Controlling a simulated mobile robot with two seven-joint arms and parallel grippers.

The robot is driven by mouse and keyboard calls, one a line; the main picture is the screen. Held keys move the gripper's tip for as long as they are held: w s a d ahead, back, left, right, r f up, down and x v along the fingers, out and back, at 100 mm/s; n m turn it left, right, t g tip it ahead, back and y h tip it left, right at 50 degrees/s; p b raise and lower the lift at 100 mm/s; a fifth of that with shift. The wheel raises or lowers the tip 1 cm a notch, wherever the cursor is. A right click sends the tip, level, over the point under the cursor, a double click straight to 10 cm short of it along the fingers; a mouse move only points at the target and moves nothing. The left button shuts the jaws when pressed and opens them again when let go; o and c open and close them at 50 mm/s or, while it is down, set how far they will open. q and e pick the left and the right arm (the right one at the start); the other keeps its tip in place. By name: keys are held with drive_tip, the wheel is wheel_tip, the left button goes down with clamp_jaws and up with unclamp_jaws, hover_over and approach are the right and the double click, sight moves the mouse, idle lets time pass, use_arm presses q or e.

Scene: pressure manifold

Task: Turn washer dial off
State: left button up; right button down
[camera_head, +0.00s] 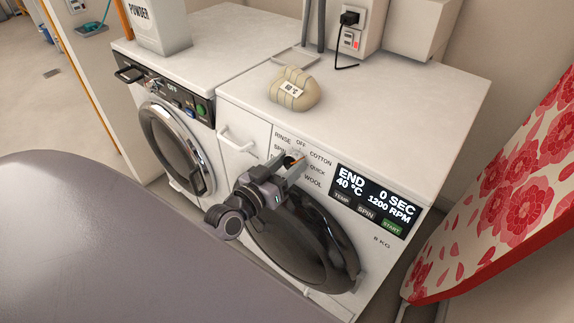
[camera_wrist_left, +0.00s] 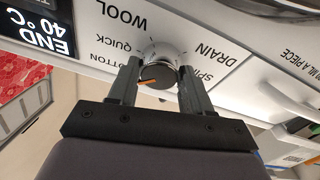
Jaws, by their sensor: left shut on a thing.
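The washer (camera_head: 452,95) is the right-hand white machine, with a dark round door. Its dial (camera_head: 293,161) is on the front panel, ringed by labels such as RINSE, OFF, COTTON, QUICK and WOOL. My left gripper (camera_head: 289,158) reaches the dial from the front and partly covers it. In the left wrist view, the dial (camera_wrist_left: 161,77) is a dark knob with a silvery rim and an orange mark. The left fingers (camera_wrist_left: 160,72) are shut on it, one on each side. The orange mark points towards the COTTON side; the OFF label is hidden there. My right gripper is out of view.
The washer display (camera_head: 374,196) reads END, 0 SEC, 40 °C, 1200 RPM. A beige padded object (camera_head: 293,88) lies on the washer top. A second machine (camera_head: 185,150) stands to the left, with a powder box (camera_head: 158,25) on it. A red floral ironing board (camera_head: 510,185) is at right.

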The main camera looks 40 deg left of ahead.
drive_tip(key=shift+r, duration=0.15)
use_arm(q)
drive_tip(key=n+p, duration=0.1)
drive_tip(key=n, duration=0.1)
drive_tip(key=n+y+p, duration=0.1)
drive_tip(key=n, duration=0.1)
drive_tip(key=shift+d+r+p, duration=0.1)
drive_tip(key=shift+r+p, duration=0.1)
drive_tip(key=shift+p, duration=0.2)
drive_tip(key=shift+n+y+p, duration=0.5)
drive_tip(key=shift+n+p, duration=0.1)
drive_tip(key=shift+n, duration=0.4)
drive_tip(key=shift+f+n+g+y+p, duration=0.1)
drive_tip(key=shift+n+g+y+p, duration=0.35)
drive_tip(key=shift+n+p, duration=1.2)
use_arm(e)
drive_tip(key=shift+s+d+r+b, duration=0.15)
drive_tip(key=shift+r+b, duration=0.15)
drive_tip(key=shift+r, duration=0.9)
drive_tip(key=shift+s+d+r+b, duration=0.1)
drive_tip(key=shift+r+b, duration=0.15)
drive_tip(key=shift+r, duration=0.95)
use_arm(q)
drive_tip(key=shift+n, duration=0.65)
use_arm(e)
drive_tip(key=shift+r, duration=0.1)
use_arm(q)
drive_tip(key=o, duration=1)
drive_tip(key=shift+o, duration=0.2)
drive_tip(key=shift+s, duration=0.15)
